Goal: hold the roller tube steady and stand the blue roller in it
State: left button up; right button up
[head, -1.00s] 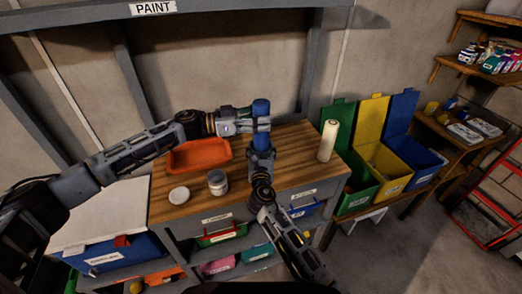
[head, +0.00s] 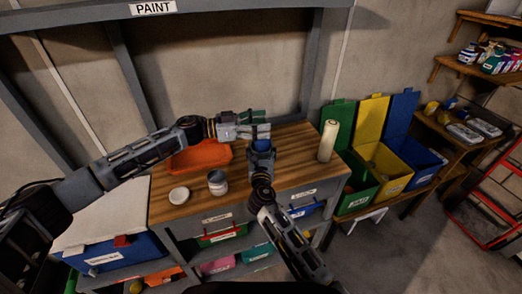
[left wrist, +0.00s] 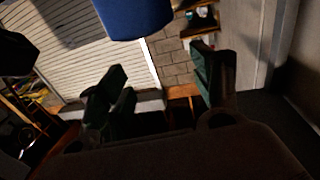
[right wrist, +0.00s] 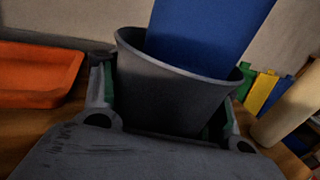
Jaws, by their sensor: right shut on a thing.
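The blue roller (head: 262,145) is inside the mouth of the grey roller tube (right wrist: 165,95). In the right wrist view the roller (right wrist: 208,32) rises from the tube, leaning a little to the right, and its lower end is hidden by the tube wall. My right gripper (right wrist: 165,110) is shut around the tube, with a finger on each side. My left gripper (head: 260,126) is open and empty, just above and behind the roller in the head view. In the left wrist view its fingers are apart, and the blue roller (left wrist: 138,15) shows beyond them at the top edge.
An orange tray (head: 200,156), a white lid (head: 179,195) and a small can (head: 217,182) are on the wooden bench (head: 300,155). A cream roll (head: 327,141) stands at its right end. Green, yellow and blue bins (head: 395,175) stand to the right.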

aim_at(261, 143)
pick_arm(q)
jog(key=shift+a, duration=0.1)
dwell(0.3)
jog(key=s+a, duration=0.2)
jog(key=a, duration=0.9)
jog(key=shift+a, duration=0.35)
dwell(0.5)
pick_arm(e)
jog(key=o, duration=1.1)
jog(key=shift+s, duration=0.1)
jog(key=s, duration=0.7)
jog(key=shift+s, duration=0.15)
pick_arm(q)
jog(key=shift+r, duration=0.1)
pick_arm(e)
jog(key=shift+r, duration=0.1)
pick_arm(q)
notch_tip(261, 143, up, 9)
jog(key=p, duration=0.9)
pick_arm(e)
notch_tip(261, 143, up, 9)
